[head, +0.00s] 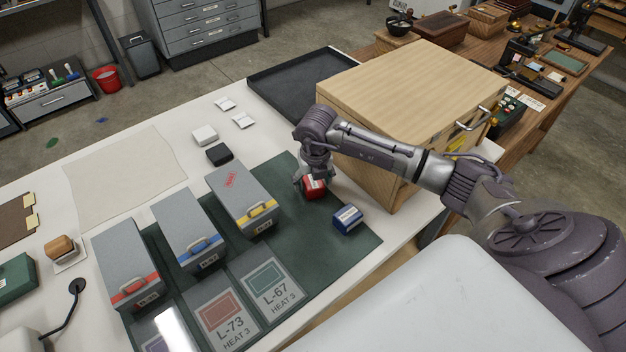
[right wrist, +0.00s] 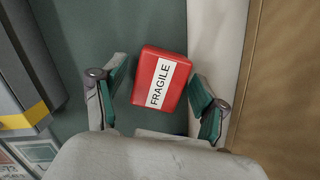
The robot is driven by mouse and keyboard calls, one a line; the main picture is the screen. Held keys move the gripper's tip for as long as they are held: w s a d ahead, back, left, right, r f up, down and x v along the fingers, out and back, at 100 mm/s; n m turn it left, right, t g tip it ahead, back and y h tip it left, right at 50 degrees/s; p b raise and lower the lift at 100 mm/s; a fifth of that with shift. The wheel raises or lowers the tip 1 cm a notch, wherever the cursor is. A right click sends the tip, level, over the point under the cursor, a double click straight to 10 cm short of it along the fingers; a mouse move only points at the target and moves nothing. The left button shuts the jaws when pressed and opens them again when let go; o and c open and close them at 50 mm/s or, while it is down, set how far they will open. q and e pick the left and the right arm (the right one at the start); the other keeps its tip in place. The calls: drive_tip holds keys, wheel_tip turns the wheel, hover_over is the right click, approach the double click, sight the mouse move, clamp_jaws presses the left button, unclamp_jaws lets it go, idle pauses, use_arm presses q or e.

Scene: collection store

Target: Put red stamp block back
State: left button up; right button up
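The red stamp block (head: 314,188) sits on the dark green mat (head: 345,255), near the wooden cabinet. In the right wrist view the red block (right wrist: 146,82) shows a white label reading FRAGILE. My right gripper (head: 311,178) is low over it and open. Its two teal-padded fingers (right wrist: 160,78) stand on either side of the block, with a visible gap on each side. A blue stamp block (head: 347,218) with a white label sits just right of the red one. My left gripper is not in view.
Three grey boxes with red (head: 130,262), blue (head: 188,228) and yellow (head: 240,190) handle bands stand left of the gripper; the yellow-banded one has a red mark on top. Cards L-73 (head: 213,303) and L-67 lie in front. The wooden cabinet (head: 365,180) stands close behind. A black tray (head: 300,88) is empty.

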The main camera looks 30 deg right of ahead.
sight(315, 186)
drive_tip(key=shift+r, duration=0.1)
drive_tip(key=shift+r, duration=0.5)
wheel_tip(315, 186, up, 11)
drive_tip(key=s+b, duration=0.1)
drive_tip(key=b, duration=0.1)
drive_tip(key=shift+s+a, duration=0.3)
drive_tip(key=shift+s, duration=0.1)
